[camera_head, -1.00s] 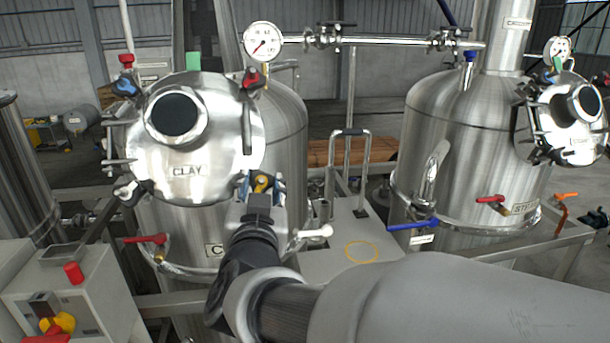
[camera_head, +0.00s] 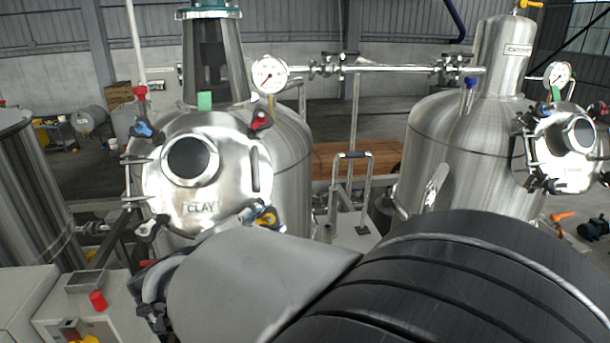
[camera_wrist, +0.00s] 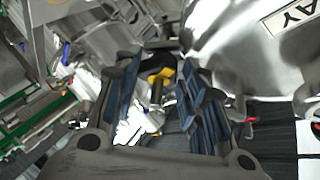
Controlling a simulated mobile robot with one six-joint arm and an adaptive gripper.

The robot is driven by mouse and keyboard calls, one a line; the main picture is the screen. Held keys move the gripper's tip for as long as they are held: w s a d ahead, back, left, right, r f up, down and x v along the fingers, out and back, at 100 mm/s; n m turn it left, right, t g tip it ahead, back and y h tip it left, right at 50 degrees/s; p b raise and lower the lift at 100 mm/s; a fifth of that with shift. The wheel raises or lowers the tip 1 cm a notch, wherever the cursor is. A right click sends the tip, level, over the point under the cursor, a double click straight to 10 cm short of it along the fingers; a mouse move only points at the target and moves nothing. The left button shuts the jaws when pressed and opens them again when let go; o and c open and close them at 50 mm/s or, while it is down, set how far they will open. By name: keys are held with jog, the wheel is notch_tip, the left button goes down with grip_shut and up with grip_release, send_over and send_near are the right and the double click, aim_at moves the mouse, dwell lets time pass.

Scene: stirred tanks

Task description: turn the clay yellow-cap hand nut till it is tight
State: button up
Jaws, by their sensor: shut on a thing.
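The clay lid (camera_head: 225,165), a round steel hatch with a dark sight glass and a CLAY label, faces me on the left tank in the head view. The yellow-cap hand nut (camera_head: 267,217) sits at the lid's lower right rim. In the wrist view the same nut (camera_wrist: 160,76) lies between the blue-padded fingertips. My gripper (camera_wrist: 158,66) is shut on it. In the head view my arm hides most of the gripper. The nut's thread and seat are hidden, so its tightness cannot be seen.
Other hand nuts ring the lid: a red-cap one (camera_head: 261,121) at upper right, a blue-cap one (camera_head: 144,128) at upper left and a white-cap one (camera_head: 148,227) at lower left. A pressure gauge (camera_head: 269,74) stands above. A grey control box (camera_head: 92,305) is at lower left.

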jog(key=m+g+p, duration=0.1)
jog(key=m+p, duration=0.1)
jog(key=p, duration=0.1)
jog(key=r+m+g+p, duration=0.1)
jog(key=m+g+p, duration=0.1)
jog(key=m+p, duration=0.1)
jog(key=shift+w+a+m+h+p, duration=0.1)
jog(key=shift+w+m+h+p, duration=0.05)
jog(key=shift+m+h+p, duration=0.2)
jog(key=m+g+p, duration=0.1)
jog(key=m+p, duration=0.2)
jog(key=p, duration=0.1)
jog(key=shift+w+g, duration=0.15)
jog(key=shift+g, duration=0.25)
jog(key=shift+p, duration=0.35)
jog(key=o, duration=1)
jog(key=shift+o, duration=0.4)
jog(key=shift+r, duration=0.1)
jog(key=shift+a+r, duration=0.15)
jog(key=v, duration=0.7)
jog(key=shift+s, duration=0.4)
